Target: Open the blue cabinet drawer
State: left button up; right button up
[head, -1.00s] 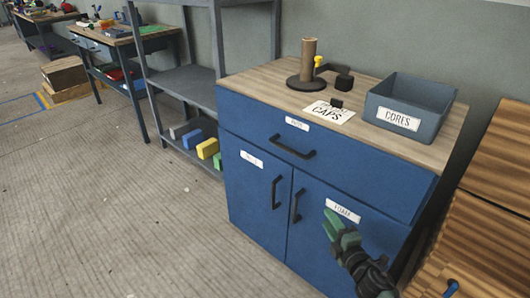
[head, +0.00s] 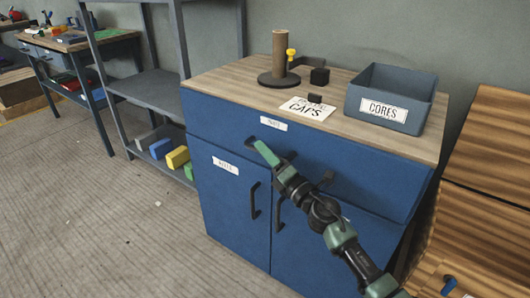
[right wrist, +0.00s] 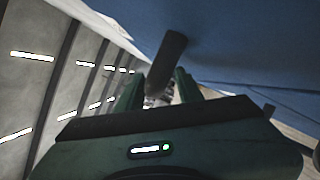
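The blue cabinet (head: 225,180) has a wide drawer (head: 370,185) across its top, flush with the front as far as I can tell. Its dark bar handle (head: 327,177) is largely hidden behind my right gripper (head: 266,155), which is up against the drawer front, just below the drawer's white label. My left gripper is not in view.
Two doors with vertical handles (head: 253,200) are below the drawer. On top stand a grey CORES bin (head: 390,98), a brown post on a black base (head: 279,55) and a CAPS card (head: 307,108). A grey shelf is left, wooden furniture (head: 485,150) right.

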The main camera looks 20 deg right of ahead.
jog(key=shift+w, duration=0.15)
grip_shut()
dwell(1.4)
